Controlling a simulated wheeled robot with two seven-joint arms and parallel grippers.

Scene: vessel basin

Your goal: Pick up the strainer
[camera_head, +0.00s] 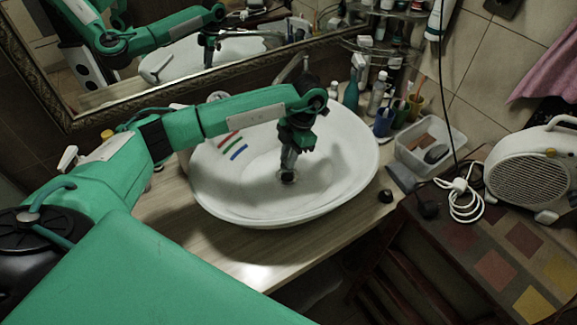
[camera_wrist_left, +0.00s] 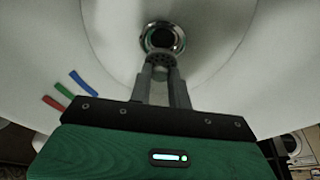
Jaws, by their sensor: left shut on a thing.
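The white basin (camera_head: 335,185) sits on the wooden counter, with a round metal drain (camera_wrist_left: 162,38) at its bottom. My left gripper (camera_head: 288,168) reaches down into the basin, just over the drain area. In the left wrist view its fingers (camera_wrist_left: 160,68) are closed on a small grey piece with dark holes, the strainer (camera_wrist_left: 160,60). The strainer shows just below the drain ring in that picture. The fingers hide part of it, and I cannot tell whether it still touches the basin. My right gripper is in neither view.
Red, green and blue strips (camera_head: 239,153) lie on the basin's left inner side. A faucet (camera_head: 292,67) stands behind the basin. Bottles (camera_head: 376,92), cups (camera_head: 384,122) and a clear box (camera_head: 430,145) crowd the right. The front counter (camera_head: 225,240) is clear.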

